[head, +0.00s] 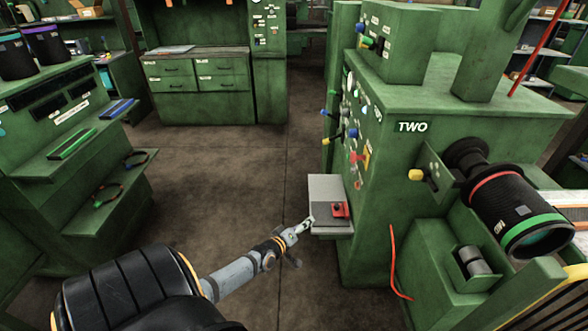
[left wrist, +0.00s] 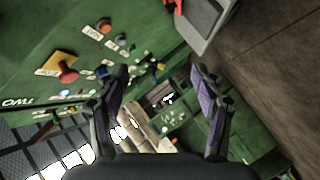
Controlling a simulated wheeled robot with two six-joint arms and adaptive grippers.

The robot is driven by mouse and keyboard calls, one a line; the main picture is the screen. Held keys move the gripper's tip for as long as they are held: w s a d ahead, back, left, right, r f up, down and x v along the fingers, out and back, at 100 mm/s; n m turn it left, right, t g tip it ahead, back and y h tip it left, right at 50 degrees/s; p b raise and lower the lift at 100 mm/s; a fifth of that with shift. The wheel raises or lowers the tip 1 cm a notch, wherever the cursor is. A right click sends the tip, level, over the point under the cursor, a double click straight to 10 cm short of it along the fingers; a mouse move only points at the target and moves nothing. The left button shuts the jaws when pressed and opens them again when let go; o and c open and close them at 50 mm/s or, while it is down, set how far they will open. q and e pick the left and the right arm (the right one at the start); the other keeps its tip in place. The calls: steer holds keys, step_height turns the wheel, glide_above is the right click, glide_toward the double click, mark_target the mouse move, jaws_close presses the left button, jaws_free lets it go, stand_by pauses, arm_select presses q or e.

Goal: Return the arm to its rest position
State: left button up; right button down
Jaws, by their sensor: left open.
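My left arm (head: 238,277) reaches in from the bottom left of the head view, its forearm extended toward the green machine marked TWO (head: 445,110). My left gripper (head: 303,240) is at its end, just left of a grey box with a red part (head: 328,204) on the machine's side. Whether it touches the box cannot be told from the head view. In the left wrist view the gripper (left wrist: 160,76) has its two fingers wide apart with nothing between them. The grey box (left wrist: 203,18) shows beyond the fingers at the top. My right gripper is not in view.
A black sleeve with red and green rings (head: 512,208) sits on the machine's front. Knobs and a red button (left wrist: 67,72) stick out of the machine's panel. A green shelf rack (head: 75,150) stands left. The brown floor (head: 225,170) between is clear.

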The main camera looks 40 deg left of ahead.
arm_select(q)
steer(key=shift+s+f, duration=0.8)
steer(key=shift+f, duration=0.05)
steer(key=s+d+f+m+g, duration=0.3)
steer(key=s+f+m+g, duration=0.1)
steer(key=s+f, duration=0.65)
steer(key=s+d+f+m+g, duration=0.35)
steer(key=s+f, duration=0.55)
steer(key=f, duration=0.3)
steer(key=s+d+f+m+g, duration=0.2)
steer(key=s+d+f, duration=0.2)
steer(key=s, duration=0.7)
steer(key=s+d+f+m+g+h+p, duration=0.1)
steer(key=s+d+f+m+g, duration=0.2)
steer(key=s, duration=0.7)
step_height(320, 180, down, 2)
steer(key=shift+s+d+g, duration=0.35)
steer(key=shift+d, duration=0.4)
